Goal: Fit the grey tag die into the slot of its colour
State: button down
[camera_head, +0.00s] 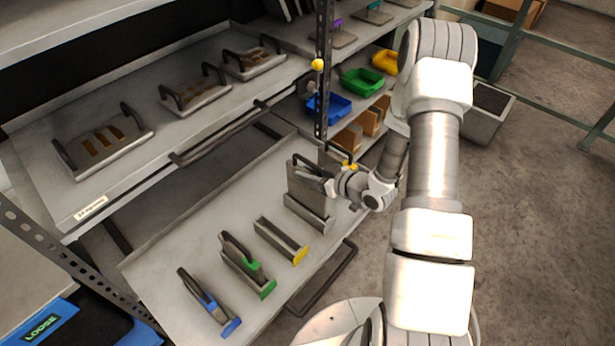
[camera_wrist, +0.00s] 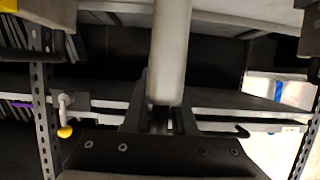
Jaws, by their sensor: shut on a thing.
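The grey tag die (camera_head: 303,184) is an upright grey plate with a dark handle along its top, in the head view. My gripper (camera_head: 328,187) is at its right side and shut on it. In the wrist view a pale round bar (camera_wrist: 170,50) runs down between my fingers (camera_wrist: 160,120). The die stands directly over the grey slot (camera_head: 312,216), at the far end of the row on the pull-out shelf. Its lower edge meets the slot's top in the picture; I cannot tell how deep it sits.
On the same shelf (camera_head: 168,262), a yellow-ended slot (camera_head: 281,241) stands empty. Green (camera_head: 247,265) and blue (camera_head: 210,301) dies stand nearer. A steel post (camera_head: 323,100) rises behind my gripper. Blue (camera_head: 330,110) and green (camera_head: 362,82) bins stand behind it. Handled dies line the upper shelf.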

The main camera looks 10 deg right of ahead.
aim_at(307, 187)
jog(key=shift+w+f+b, duration=0.1)
jog(key=shift+f+b, duration=0.45)
jog(key=shift+f, duration=2.35)
jog(key=shift+f, duration=0.2)
jog(key=c, duration=0.7)
grip_release()
jog(key=shift+f, duration=0.1)
